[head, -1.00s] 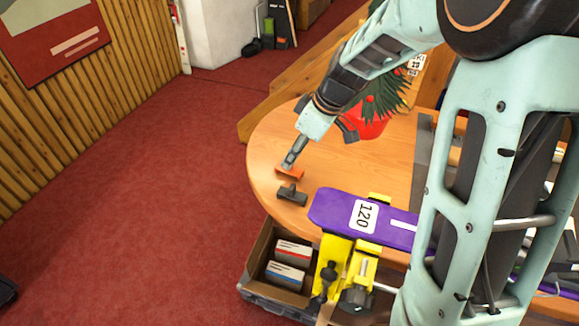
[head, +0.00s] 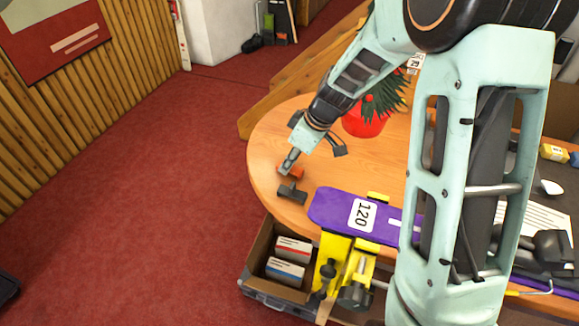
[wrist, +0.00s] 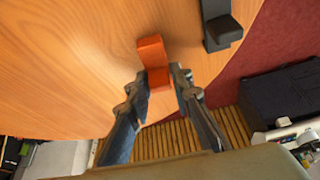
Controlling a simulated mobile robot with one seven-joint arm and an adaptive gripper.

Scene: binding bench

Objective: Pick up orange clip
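The orange clip (head: 291,172) lies on the wooden table (head: 268,148) near its rounded left end. In the wrist view the orange clip (wrist: 151,50) shows between the fingertips of my gripper (wrist: 160,77). One finger is on each side of its lower part, with hardly any gap visible. I cannot tell whether the fingers press on it. In the head view my gripper (head: 287,163) points down at the clip and hides part of it.
A dark clip (head: 292,194) lies close in front of the orange one; it also shows in the wrist view (wrist: 222,30). A purple board (head: 335,208) marked 120 rests on a yellow vise (head: 333,250) to the right. A red pot (head: 362,122) stands behind.

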